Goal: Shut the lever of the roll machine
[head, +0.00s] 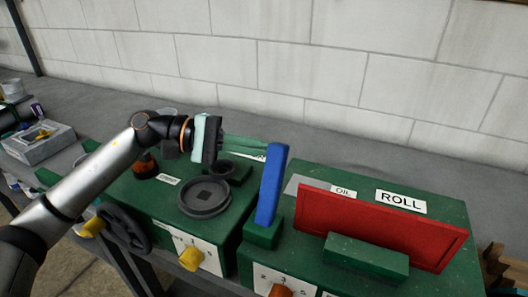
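The roll machine is the green box at the right with a white ROLL label (401,201) on its top. A blue lever (270,187) stands up at its left edge, tilted slightly right, rising from a small green block (262,233). My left gripper (262,149) is just left of the lever's upper end, its pale green fingers pointing right at it. The fingers lie close together with no clear gap and hold nothing that I see. Their tips meet the lever's edge in the picture; I cannot tell whether they touch. My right gripper is out of view.
A red panel (372,222) stands on the roll machine behind a green block (366,257). Left of it is another green machine with a dark round plate (204,197), a dark handwheel (125,229) and yellow knobs. A grey box (38,142) sits far left. A block wall closes the back.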

